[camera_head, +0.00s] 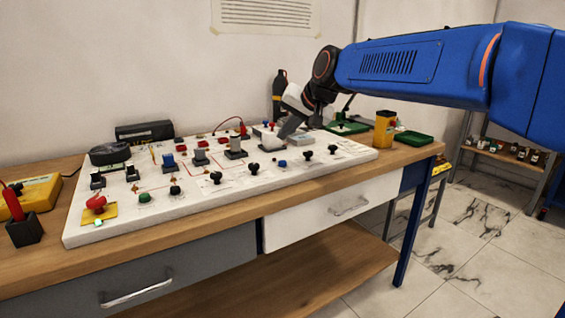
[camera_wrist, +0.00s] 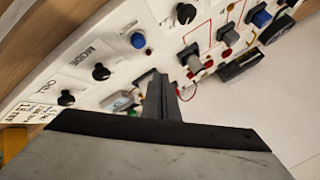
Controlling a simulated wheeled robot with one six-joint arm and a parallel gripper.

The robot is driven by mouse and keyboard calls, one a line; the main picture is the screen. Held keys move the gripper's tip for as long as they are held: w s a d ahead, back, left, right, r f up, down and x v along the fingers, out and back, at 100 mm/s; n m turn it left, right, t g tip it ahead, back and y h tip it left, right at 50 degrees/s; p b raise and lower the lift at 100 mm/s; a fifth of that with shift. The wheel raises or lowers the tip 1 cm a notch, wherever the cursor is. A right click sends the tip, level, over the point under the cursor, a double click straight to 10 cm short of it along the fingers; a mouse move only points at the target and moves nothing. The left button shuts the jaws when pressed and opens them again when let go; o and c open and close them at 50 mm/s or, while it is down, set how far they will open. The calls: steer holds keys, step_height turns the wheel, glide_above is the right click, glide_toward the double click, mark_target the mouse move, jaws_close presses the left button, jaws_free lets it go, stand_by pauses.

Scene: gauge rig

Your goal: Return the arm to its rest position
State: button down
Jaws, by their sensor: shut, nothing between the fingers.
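My gripper (camera_head: 284,132) is shut and empty at the end of my blue arm. In the head view it is low over the right back part of a white control panel (camera_head: 210,207). I cannot tell whether its tip touches the panel. In the wrist view the shut fingers (camera_wrist: 160,98) point at the panel, close to a light grey part (camera_wrist: 118,101) and a dark block. The panel carries black knobs, one of them a black knob (camera_wrist: 101,71), and a blue button (camera_wrist: 138,40). The spot under the fingertips is hidden.
The panel lies on a wooden workbench (camera_head: 190,220) with drawers. A yellow and black device (camera_head: 384,128) and a green tray (camera_head: 413,138) stand at the bench's right end. A black bottle (camera_head: 279,95) stands behind the panel. A red mushroom button (camera_head: 96,203) is at the panel's front left.

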steer(key=s+d+f+h, duration=0.2)
steer(key=s+d+f, duration=0.3)
steer(key=s+d, duration=0.45)
steer(key=s+d+f+h, duration=0.1)
steer(key=s+d+f, duration=0.3)
steer(key=s+d, duration=0.6)
steer(key=s+d+f+g+h, duration=0.1)
steer(key=s+d+f, duration=0.5)
steer(key=s, duration=0.3)
steer(key=s+d+f+n+g+h, duration=0.1)
steer(key=s+d+f+h, duration=0.1)
steer(key=s+d+f, duration=0.4)
steer(key=s+f, duration=0.3)
steer(key=s, duration=0.1)
steer(key=shift+s+f, duration=0.15)
steer(key=shift+f, duration=0.15)
